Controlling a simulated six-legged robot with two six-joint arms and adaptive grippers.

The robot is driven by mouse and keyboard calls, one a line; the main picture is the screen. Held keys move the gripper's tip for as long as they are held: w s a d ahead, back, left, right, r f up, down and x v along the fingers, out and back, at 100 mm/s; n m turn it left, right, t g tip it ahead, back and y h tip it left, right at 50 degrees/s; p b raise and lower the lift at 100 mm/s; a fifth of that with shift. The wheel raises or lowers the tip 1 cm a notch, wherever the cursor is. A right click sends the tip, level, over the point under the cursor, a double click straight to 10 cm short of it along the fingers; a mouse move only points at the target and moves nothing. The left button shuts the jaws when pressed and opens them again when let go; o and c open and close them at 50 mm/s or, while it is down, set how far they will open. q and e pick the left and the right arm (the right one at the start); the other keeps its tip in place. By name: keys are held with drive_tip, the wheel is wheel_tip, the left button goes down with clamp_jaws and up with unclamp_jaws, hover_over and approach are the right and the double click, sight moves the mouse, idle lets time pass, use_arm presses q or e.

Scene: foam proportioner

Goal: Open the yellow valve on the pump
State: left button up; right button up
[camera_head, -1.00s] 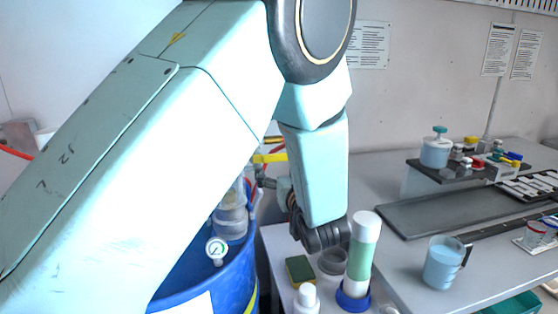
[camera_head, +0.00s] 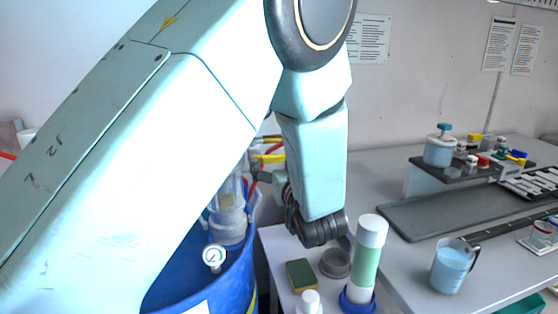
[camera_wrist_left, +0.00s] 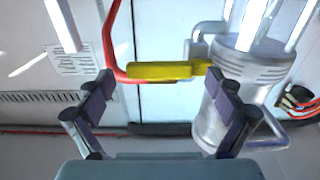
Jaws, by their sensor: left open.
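The yellow valve handle (camera_wrist_left: 160,71) lies across the left wrist view, with a red hose at its left end and the silver pump body (camera_wrist_left: 240,85) on its right. In the head view the handle (camera_head: 268,158) shows as a small yellow piece behind my left arm. My left gripper (camera_wrist_left: 162,98) is open, one finger on each side of the handle's span. The fingertips appear just below the handle, and nothing is held. I cannot tell whether they touch it. My right gripper is not in view.
The blue drum (camera_head: 233,275) with a pressure gauge (camera_head: 214,257) stands below my left arm. On the bench are a green-and-white tube (camera_head: 367,258), a sponge (camera_head: 301,274) and a blue jug (camera_head: 452,265). A grey tray (camera_head: 440,215) lies farther right.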

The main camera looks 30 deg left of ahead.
use_arm(q)
drive_tip(key=shift+w, duration=0.1)
drive_tip(key=shift+d, duration=0.1)
drive_tip(key=c, duration=1.7)
